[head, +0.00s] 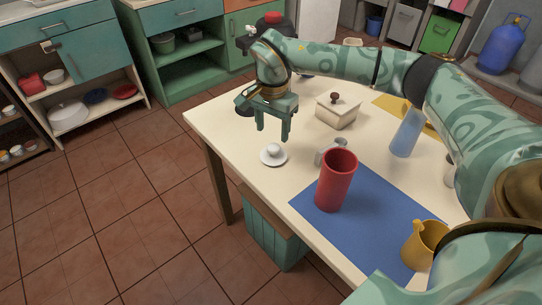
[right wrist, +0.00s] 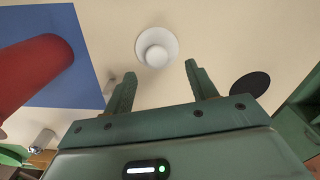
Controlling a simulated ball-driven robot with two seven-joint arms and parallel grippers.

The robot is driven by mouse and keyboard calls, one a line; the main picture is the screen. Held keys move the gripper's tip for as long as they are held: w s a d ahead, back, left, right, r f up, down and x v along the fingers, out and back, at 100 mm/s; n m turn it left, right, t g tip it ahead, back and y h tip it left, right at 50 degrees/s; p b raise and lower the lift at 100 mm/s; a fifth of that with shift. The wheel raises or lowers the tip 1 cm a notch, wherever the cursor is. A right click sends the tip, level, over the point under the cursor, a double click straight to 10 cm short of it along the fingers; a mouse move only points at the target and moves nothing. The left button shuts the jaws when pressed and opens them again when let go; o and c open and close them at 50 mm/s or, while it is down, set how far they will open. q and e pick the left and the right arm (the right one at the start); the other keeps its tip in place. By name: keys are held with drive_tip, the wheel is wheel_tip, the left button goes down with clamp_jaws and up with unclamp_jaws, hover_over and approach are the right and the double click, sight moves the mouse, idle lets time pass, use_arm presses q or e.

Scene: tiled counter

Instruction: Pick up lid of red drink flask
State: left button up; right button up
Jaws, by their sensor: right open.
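The red flask (head: 335,182) stands upright on the blue mat (head: 385,232) with its top open. It also shows at the left of the right wrist view (right wrist: 30,75). A small white round lid with a knob (head: 274,157) lies flat on the cream table, left of the flask and off the mat. In the right wrist view, the lid (right wrist: 156,46) lies just beyond and between my fingertips. My right gripper (head: 272,134) is open and empty, pointing down above the lid, apart from it. My left gripper is not in view.
A small grey object (head: 328,153) is beside the flask. A blue bottle (head: 407,132) and a yellow jug (head: 425,244) stand to the right. A black disc (right wrist: 250,86) lies near one finger.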

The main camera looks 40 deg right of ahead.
sight(273, 146)
drive_tip(key=f+b, duration=0.1)
drive_tip(key=f, duration=0.2)
drive_tip(key=f+b, duration=0.2)
drive_tip(key=f, duration=0.1)
drive_tip(key=shift+s, duration=0.2)
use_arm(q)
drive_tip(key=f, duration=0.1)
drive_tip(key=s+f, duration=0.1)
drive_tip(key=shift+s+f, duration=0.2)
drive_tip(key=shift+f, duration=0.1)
use_arm(e)
drive_tip(key=shift+r, duration=0.25)
drive_tip(key=shift+s, duration=0.1)
drive_tip(key=c, duration=1.1)
